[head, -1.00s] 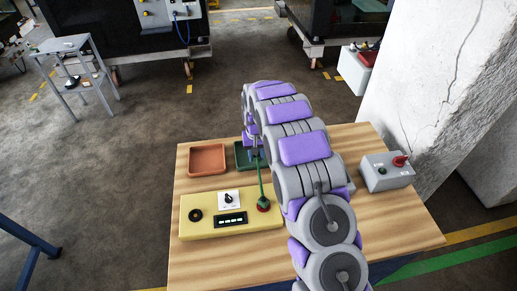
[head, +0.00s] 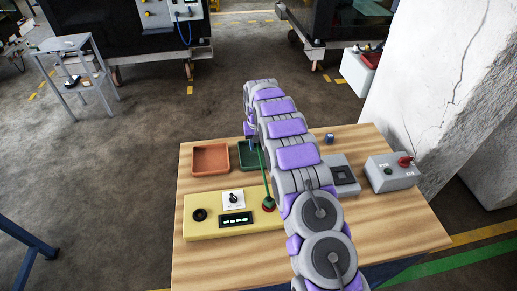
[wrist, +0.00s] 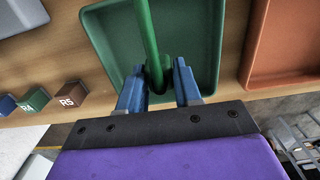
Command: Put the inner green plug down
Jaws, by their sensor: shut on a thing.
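My gripper (wrist: 159,68) has blue fingers and is shut on the green plug (wrist: 155,78), over the green tray (wrist: 207,80). A green cable (wrist: 145,25) runs up from the plug in the wrist view. In the head view the gripper (head: 252,143) is partly hidden by my arm, above the green tray (head: 247,163). The cable (head: 265,178) leads to a red-based socket (head: 269,207) on the yellow box (head: 205,228). I cannot tell whether the plug touches the tray floor.
An orange tray (head: 210,159) lies just left of the green one. Right of my arm are a grey box with a dark square (head: 343,175), a small blue block (head: 328,138) and a grey box with a red knob (head: 392,172). Small labelled blocks (wrist: 70,94) show in the wrist view.

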